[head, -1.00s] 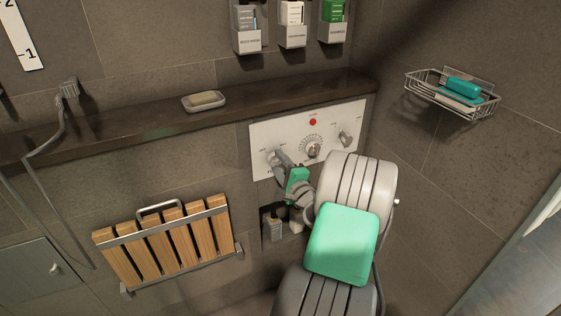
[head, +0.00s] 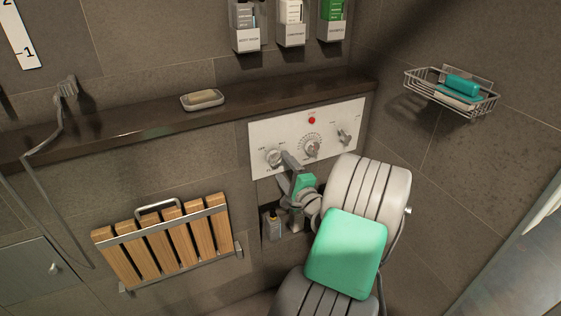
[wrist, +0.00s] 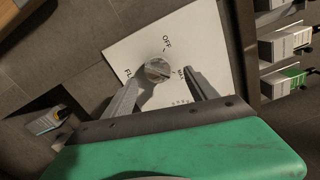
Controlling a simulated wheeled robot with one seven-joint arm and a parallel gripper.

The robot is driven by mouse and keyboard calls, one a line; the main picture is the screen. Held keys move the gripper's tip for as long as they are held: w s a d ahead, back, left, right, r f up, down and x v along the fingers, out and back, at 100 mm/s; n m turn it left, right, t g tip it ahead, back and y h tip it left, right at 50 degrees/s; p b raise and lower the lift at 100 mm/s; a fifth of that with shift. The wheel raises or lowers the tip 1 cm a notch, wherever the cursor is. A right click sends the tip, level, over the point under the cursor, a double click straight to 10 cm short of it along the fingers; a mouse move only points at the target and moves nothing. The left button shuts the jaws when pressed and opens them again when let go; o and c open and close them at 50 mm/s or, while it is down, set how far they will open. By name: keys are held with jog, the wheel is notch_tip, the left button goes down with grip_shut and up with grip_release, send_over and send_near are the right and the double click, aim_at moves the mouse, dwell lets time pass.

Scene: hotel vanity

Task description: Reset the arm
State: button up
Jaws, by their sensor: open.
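My gripper (head: 285,160) is in front of the white control panel (head: 329,122), near its left knob (head: 273,157). In the wrist view my gripper (wrist: 158,83) has its two fingers spread apart, with the round grey knob (wrist: 158,68) showing beyond and between them. Nothing is held. The letters "OFF" are printed beside the knob. I cannot tell whether a finger touches the panel. My arm, with grey links and a green cover, reaches up from the bottom right in the head view.
A dark ledge (head: 120,122) with a soap dish (head: 203,101) runs above the panel. A folded wooden seat (head: 168,243) is on the wall at left. A niche below the panel holds a bottle (head: 272,226). A wire basket (head: 450,97) is at upper right.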

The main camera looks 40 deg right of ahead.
jog(key=shift+a+r+v, duration=0.1)
jog(key=shift+v, duration=1)
jog(key=shift+a+r+v, duration=0.1)
jog(key=shift+a+v, duration=0.05)
jog(key=shift+v, duration=0.95)
